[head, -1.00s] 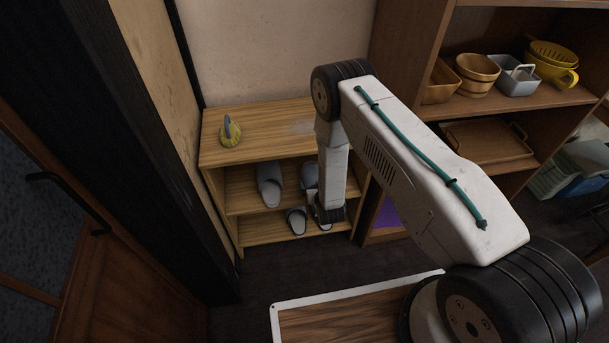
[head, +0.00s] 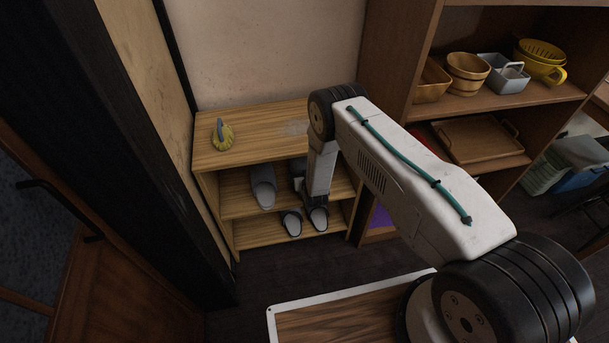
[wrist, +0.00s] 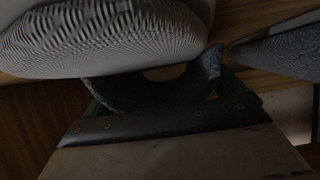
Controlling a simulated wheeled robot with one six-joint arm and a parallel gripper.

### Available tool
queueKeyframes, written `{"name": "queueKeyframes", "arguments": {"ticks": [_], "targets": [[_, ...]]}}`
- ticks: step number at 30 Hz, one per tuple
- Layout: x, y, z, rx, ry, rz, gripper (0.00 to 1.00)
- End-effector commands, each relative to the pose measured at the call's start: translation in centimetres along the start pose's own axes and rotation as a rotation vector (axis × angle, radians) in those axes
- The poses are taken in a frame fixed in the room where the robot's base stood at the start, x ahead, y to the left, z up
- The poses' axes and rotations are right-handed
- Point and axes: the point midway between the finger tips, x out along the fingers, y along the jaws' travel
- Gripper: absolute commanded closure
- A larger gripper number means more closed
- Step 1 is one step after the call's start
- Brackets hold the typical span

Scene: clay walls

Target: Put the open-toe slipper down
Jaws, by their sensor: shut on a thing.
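The open-toe slipper shows close up in the wrist view as a pale ridged sole (wrist: 110,40) and a dark blue-grey band (wrist: 150,90) with a gap through it. My gripper (wrist: 160,98) is shut on the band. In the head view my gripper (head: 314,196) is at the front of the shoe rack's middle shelf (head: 232,205); its fingers are mostly hidden by my wrist. A dark grey shape beside my wrist (head: 298,168) seems to be the held slipper, partly hidden. Whether its sole touches the shelf I cannot tell.
A grey slipper (head: 263,188) stands left on the middle shelf. Two slippers (head: 291,222) (head: 318,218) are on the bottom shelf. Another blue-grey slipper (wrist: 275,48) is close at right in the wrist view. A yellow-grey object (head: 222,134) sits on the rack top (head: 255,140). A taller shelf (head: 400,110) stands right.

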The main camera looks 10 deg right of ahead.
Motion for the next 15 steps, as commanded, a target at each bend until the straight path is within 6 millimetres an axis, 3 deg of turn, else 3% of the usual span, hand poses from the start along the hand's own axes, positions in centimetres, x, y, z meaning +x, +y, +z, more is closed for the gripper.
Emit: {"name": "queueKeyframes", "arguments": {"ticks": [6,7,15], "targets": [[0.14,-0.01,0.29,0.000,0.000,0.000,0.34],[0.12,-0.01,0.24,0.000,0.000,0.000,0.00],[0.00,-0.01,0.01,0.000,0.000,0.000,0.00]]}}
